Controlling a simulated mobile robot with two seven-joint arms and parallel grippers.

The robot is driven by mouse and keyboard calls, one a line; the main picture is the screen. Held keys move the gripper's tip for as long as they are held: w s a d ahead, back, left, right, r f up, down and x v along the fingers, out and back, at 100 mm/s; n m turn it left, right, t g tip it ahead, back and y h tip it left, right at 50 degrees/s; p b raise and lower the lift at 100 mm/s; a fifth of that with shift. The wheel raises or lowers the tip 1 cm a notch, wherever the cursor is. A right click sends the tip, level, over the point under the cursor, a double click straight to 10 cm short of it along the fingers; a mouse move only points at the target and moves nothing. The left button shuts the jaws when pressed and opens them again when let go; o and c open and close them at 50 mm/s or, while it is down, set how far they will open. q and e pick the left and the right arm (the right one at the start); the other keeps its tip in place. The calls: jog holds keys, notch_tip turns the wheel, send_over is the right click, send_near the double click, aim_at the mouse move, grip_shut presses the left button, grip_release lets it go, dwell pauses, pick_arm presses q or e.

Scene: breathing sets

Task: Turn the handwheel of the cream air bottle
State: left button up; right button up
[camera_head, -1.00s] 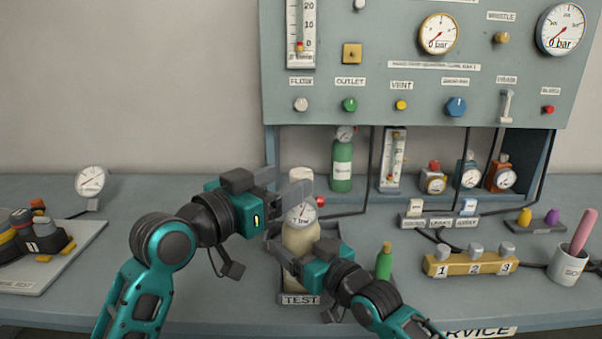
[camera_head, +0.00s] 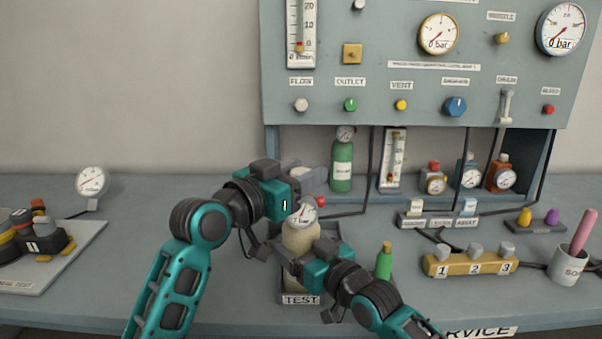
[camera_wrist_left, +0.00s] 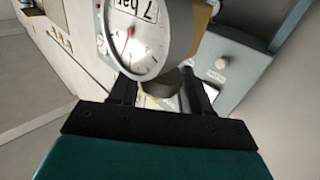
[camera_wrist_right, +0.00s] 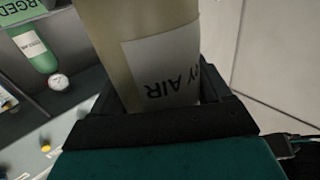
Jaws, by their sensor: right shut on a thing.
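The cream air bottle (camera_head: 300,243) stands upright in the tray labelled TEST (camera_head: 300,299). Its round gauge (camera_head: 302,213) reads about 7 bar and also shows in the left wrist view (camera_wrist_left: 135,35). My right gripper (camera_wrist_right: 155,90) is shut around the bottle's body, over its AIR label. My left gripper (camera_wrist_left: 163,90) is at the bottle's top, its fingers apart on either side of a dark rounded part (camera_wrist_left: 165,82) behind the gauge. I cannot tell whether that part is the handwheel. In the head view my left gripper hides most of the top.
A small green bottle (camera_head: 384,262) stands close right of my right gripper. A larger green bottle (camera_head: 342,165) stands behind, under the gauge panel (camera_head: 400,95). A yellow numbered block (camera_head: 470,263) lies to the right. The table left of the arms is clear up to a board (camera_head: 60,262).

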pick_arm(q)
jog(key=c, duration=0.5)
jog(key=shift+o, duration=0.2)
jog(key=shift+m+g+h, duration=0.4)
jog(key=shift+h, duration=0.1)
jog(key=m+g+h, duration=0.2)
jog(key=g, duration=0.1)
jog(key=m+g+h, duration=0.2)
jog(key=g, duration=0.1)
jog(key=shift+f+m+g, duration=0.15)
jog(key=shift+m+g, duration=0.25)
jog(key=m+g+h, duration=0.1)
jog(key=m+g, duration=0.2)
jog(key=g, duration=0.2)
jog(key=shift+m+g, duration=0.3)
jog(key=shift+m, duration=0.1)
jog(key=shift+w+m+g, duration=0.15)
jog(key=shift+m+g, duration=0.95)
jog(key=shift+g, duration=0.5)
jog(key=shift+m+g, duration=0.4)
jog(key=shift+g, duration=0.4)
jog(key=o, duration=1)
